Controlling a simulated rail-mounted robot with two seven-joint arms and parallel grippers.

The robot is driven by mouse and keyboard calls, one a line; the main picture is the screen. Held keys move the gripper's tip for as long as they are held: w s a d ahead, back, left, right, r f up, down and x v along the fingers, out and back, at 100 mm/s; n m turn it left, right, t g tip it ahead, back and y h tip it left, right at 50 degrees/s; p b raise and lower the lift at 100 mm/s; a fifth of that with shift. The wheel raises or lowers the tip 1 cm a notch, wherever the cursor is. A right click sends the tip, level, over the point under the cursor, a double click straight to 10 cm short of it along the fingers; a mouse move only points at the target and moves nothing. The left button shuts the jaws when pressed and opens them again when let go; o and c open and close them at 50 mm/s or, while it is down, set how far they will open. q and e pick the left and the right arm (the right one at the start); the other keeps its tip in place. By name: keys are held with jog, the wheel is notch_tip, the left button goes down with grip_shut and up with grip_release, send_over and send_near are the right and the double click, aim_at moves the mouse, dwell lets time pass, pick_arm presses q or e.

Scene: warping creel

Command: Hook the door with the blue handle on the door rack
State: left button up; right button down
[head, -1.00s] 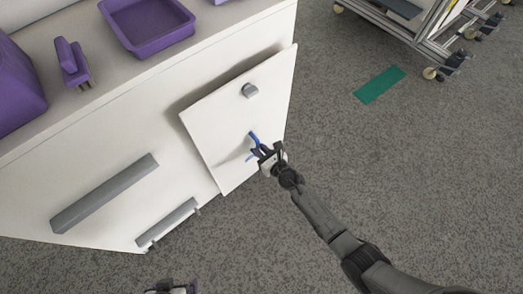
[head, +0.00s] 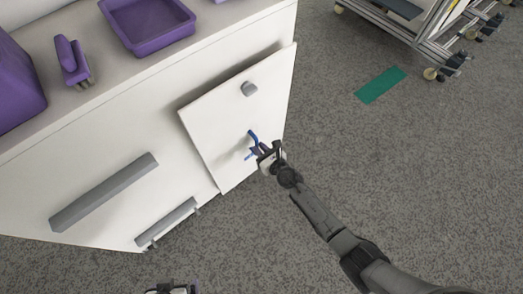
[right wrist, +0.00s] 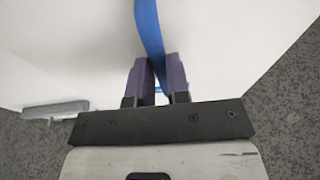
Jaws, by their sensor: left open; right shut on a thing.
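The door (head: 218,122) is a flat white panel standing at the right end of the white cabinet's front, tilted in the head view. It carries a blue handle (head: 252,138) and a grey knob (head: 249,89) above it. My right gripper (head: 263,151) is shut on the blue handle; the right wrist view shows the blue strip (right wrist: 149,30) between its two fingers. My left gripper (head: 170,288) is open at the bottom edge, mostly cut off. A long grey bar (head: 105,192) and a lower grey rail with small end pieces (head: 168,222) sit on the cabinet front; I cannot tell which is the door rack.
On the white cabinet top (head: 215,32) are a purple tray (head: 148,42), a purple clamp-like piece (head: 73,62) and a large purple block (head: 18,88). A wheeled metal cart (head: 420,32) stands at the upper right, near a green floor mark (head: 380,85).

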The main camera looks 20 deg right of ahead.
jog(key=c, duration=1.4)
grip_release()
jog(key=shift+w+r, duration=0.15)
jog(key=shift+w, duration=0.05)
jog(key=shift+c, duration=0.2)
jog(key=o, duration=0.3)
jog(key=shift+w+a, duration=0.1)
jog(key=shift+w, duration=0.15)
jog(key=shift+o, duration=0.6)
pick_arm(q)
jog(key=r+p, duration=0.3)
jog(key=p, duration=0.1)
jog(key=shift+w+a+r, duration=0.15)
jog(key=shift+w+r, duration=0.05)
jog(key=shift+r, duration=0.2)
pick_arm(e)
jog(key=v, duration=1.4)
jog(key=shift+s, duration=0.25)
